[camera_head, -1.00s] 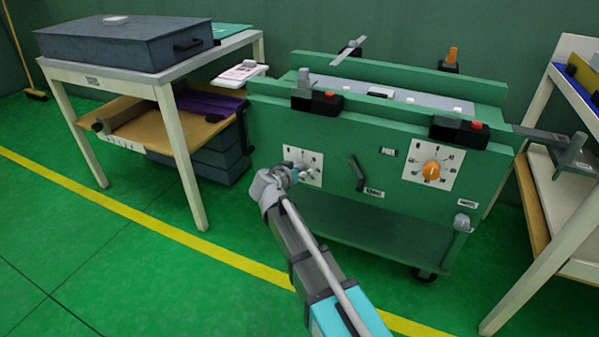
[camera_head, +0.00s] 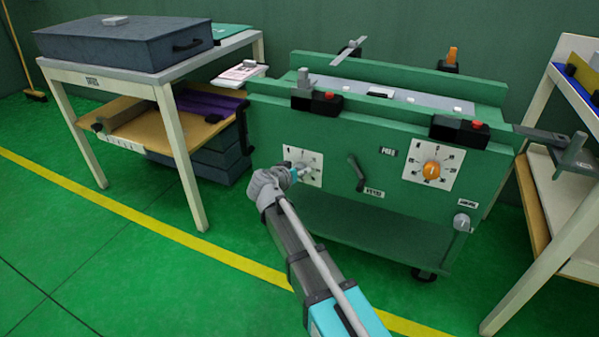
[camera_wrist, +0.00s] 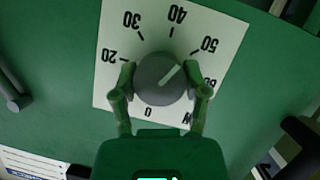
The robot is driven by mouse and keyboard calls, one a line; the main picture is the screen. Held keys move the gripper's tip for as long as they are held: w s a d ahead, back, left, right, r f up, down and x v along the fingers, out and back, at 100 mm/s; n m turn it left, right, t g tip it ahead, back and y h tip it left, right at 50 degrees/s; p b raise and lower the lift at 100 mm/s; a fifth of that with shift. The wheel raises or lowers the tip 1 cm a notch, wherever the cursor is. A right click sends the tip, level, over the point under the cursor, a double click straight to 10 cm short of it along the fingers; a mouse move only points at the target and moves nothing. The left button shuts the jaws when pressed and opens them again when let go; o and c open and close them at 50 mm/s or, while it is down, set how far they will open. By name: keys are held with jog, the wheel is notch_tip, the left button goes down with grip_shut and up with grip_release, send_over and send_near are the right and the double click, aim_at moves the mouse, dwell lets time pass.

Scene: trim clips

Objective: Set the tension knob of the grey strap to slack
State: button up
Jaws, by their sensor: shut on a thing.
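A round grey knob (camera_wrist: 157,84) with a pale pointer line sits on a white dial plate (camera_wrist: 116,35) with printed numbers, on the green front panel. In the wrist view the pointer aims up and right, roughly toward 50. My gripper (camera_wrist: 161,92) is shut on this knob, one finger on each side. In the head view my gripper (camera_head: 296,173) is at the left dial plate (camera_head: 314,163) of the green bench and hides part of it. I cannot make out a grey strap or a slack mark.
The green bench (camera_head: 320,205) also carries an orange knob (camera_head: 431,170) on a second dial, a dark lever (camera_head: 356,172) between the dials and a small grey knob (camera_head: 461,221) at lower right. A white-legged table (camera_head: 181,160) stands left and a shelf (camera_head: 545,215) right.

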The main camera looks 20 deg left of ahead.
jog(key=n+h+b, duration=0.1)
jog(key=n, duration=0.1)
jog(key=n+h+b, duration=0.1)
jog(key=n, duration=0.1)
jog(key=shift+a+f+n+t+h+b, duration=0.1)
jog(key=shift+f+n+t+h+b, duration=0.1)
jog(key=shift+n+t+h+b, duration=0.15)
jog(key=n+h+b, duration=0.1)
jog(key=n, duration=0.1)
jog(key=shift+n+t+h+b, duration=0.35)
jog(key=shift+b, duration=0.05)
jog(key=shift+r+n+t+h+b, duration=0.1)
jog(key=shift+n+t+h+b, duration=0.25)
jog(key=shift+n+b, duration=0.6)
jog(key=shift+n, duration=0.35)
jog(key=o, duration=1.1)
jog(key=shift+o, duration=0.2)
